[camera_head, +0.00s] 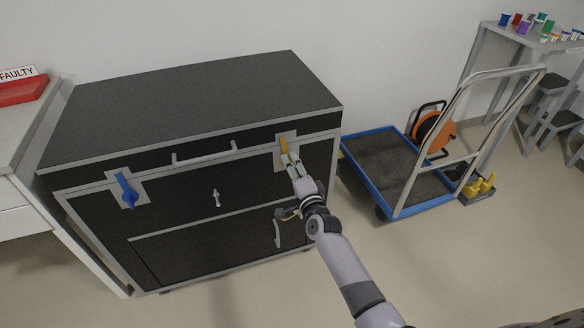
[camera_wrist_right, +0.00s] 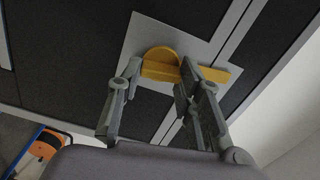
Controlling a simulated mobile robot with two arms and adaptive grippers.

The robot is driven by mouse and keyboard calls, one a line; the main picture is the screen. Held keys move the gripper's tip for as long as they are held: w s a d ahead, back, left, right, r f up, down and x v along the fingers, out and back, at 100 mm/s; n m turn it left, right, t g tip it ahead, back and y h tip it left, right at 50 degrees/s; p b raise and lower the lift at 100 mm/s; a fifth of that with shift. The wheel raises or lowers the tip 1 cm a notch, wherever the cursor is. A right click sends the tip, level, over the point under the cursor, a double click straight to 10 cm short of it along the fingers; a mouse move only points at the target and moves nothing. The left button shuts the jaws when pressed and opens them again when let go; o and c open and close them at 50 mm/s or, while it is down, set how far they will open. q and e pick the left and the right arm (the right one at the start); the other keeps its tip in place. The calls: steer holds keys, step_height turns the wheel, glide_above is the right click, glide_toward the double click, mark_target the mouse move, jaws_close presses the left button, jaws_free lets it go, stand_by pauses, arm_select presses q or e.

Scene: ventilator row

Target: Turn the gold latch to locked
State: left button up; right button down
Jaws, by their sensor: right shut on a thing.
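The gold latch (camera_head: 283,145) sits on a grey plate at the right of the black case's front. In the right wrist view the gold latch (camera_wrist_right: 161,62) shows a round hub and a straight handle. My right gripper (camera_head: 290,158) is at the latch, and in the right wrist view its fingers (camera_wrist_right: 158,80) are on either side of the gold part, shut on it. In the head view the fingers hide the latch's lower part. A blue latch (camera_head: 126,190) stands roughly upright at the case's left. My left gripper is not in view.
The black case (camera_head: 190,100) has a grey handle (camera_head: 205,155) and a small silver knob (camera_head: 216,198) on its front. A blue-edged cart (camera_head: 385,165) with an orange reel (camera_head: 432,132) stands close on the right. A counter with a red "FAULTY" tray (camera_head: 22,90) is on the left.

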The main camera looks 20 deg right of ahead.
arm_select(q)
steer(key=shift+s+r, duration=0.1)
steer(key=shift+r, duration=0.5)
arm_select(e)
steer(key=shift+f+m, duration=0.1)
steer(key=shift+m, duration=0.7)
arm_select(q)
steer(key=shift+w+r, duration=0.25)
arm_select(e)
steer(key=c, duration=1.6)
jaws_free()
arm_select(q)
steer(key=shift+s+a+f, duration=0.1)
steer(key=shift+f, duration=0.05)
arm_select(e)
steer(key=o, duration=0.5)
